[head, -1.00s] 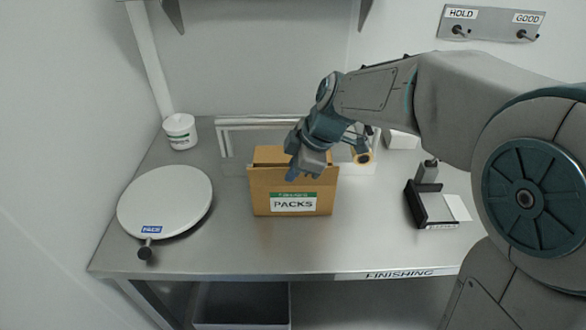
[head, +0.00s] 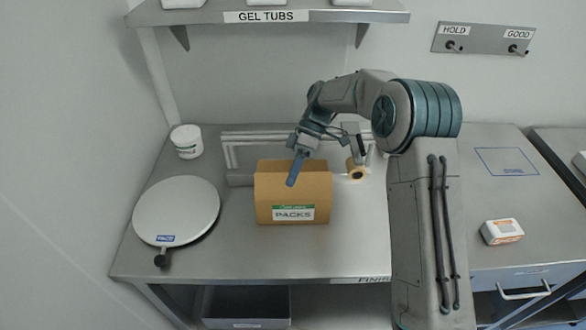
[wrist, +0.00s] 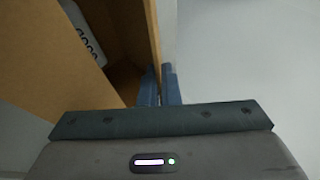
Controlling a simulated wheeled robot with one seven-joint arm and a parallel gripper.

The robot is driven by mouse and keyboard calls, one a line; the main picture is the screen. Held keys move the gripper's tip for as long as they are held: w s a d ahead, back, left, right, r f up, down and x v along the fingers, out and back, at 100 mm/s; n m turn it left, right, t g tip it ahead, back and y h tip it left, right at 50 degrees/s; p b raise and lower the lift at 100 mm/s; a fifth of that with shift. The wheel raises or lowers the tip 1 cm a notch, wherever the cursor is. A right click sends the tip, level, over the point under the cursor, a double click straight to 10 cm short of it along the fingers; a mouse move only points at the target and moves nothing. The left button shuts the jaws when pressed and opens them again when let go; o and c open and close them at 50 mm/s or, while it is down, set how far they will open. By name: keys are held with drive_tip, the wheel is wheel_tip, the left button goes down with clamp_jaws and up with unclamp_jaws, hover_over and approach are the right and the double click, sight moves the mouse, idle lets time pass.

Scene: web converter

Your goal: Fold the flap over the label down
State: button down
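In the head view a brown cardboard box (head: 268,203) stands on the steel table. Its front bears a white "PACKS" label (head: 293,214) with a green band. A cardboard flap rises above the label. My gripper (head: 292,183) points down at the box top, its blue fingers overlapping the upper front panel. In the wrist view the fingers (wrist: 160,86) are close together at the edge of a cardboard panel (wrist: 146,35). Part of a white printed item (wrist: 85,42) shows inside the box.
A round white plate (head: 177,211) with a black knob is left of the box. A white tub (head: 186,141) stands behind it. A tape roll (head: 356,172) is right of the box. The "GEL TUBS" shelf (head: 230,17) hangs above. Table in front is clear.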

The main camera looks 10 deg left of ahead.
drive_tip(key=shift+w+a+f+m+g+p, duration=0.1)
drive_tip(key=shift+w+f+m+g+p, duration=0.3)
drive_tip(key=shift+g, duration=0.6)
drive_tip(key=c, duration=1.6)
unclamp_jaws()
drive_tip(key=shift+c, duration=0.2)
